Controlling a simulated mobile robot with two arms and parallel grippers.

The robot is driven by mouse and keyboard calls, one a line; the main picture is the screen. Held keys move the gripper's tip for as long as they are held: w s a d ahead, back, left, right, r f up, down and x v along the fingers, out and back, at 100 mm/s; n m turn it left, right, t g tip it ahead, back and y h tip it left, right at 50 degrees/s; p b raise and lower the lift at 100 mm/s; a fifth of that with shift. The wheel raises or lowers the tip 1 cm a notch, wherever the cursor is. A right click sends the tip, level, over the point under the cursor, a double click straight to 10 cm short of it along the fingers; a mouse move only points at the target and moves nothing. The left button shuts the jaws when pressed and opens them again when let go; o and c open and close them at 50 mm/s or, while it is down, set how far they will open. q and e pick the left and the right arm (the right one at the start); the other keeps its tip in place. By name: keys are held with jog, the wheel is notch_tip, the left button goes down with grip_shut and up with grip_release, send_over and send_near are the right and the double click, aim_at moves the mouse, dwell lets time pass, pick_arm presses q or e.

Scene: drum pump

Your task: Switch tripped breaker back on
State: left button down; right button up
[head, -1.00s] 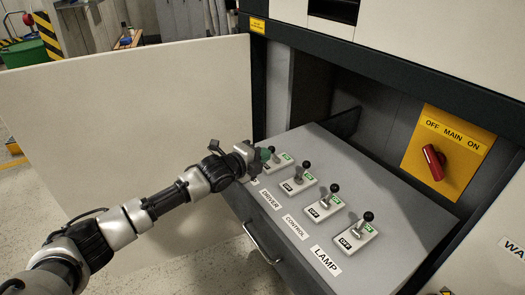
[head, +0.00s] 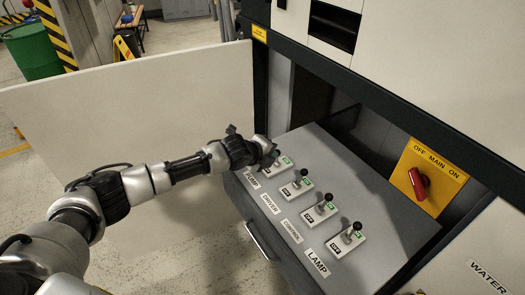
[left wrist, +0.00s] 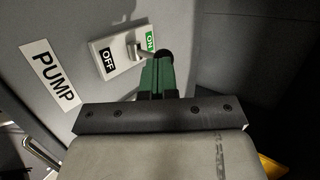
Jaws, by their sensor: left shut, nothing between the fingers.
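The PUMP switch plate (head: 278,168) is first in a row on the sloping grey panel. My left gripper (head: 270,154) is right at its lever and hides part of it. In the left wrist view, the PUMP plate (left wrist: 115,52) shows a black OFF mark and a green ON mark. Its lever (left wrist: 136,51) leans towards the ON side. The shut green fingertips (left wrist: 158,74) are beside the black knob at the lever's end; whether they touch it I cannot tell. They hold nothing. My right gripper is not in view.
Further switches, including CONTROL (head: 320,212) and LAMP (head: 346,242), have upstanding black-knobbed levers close by. A red MAIN rotary switch (head: 419,184) sits on a yellow plate at right. A pale open door panel (head: 140,105) stands behind my left arm.

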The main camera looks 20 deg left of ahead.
pick_arm(q)
jog(key=shift+w+d+r+g+y+p, duration=0.3)
jog(key=shift+w+d+g+y, duration=0.15)
jog(key=shift+g, duration=0.25)
jog(key=shift+w+d+f, duration=0.2)
jog(key=shift+w+d, duration=0.05)
jog(key=shift+w+d+r+b, duration=0.1)
jog(key=shift+w+d+b, duration=0.15)
jog(key=shift+w+b, duration=0.1)
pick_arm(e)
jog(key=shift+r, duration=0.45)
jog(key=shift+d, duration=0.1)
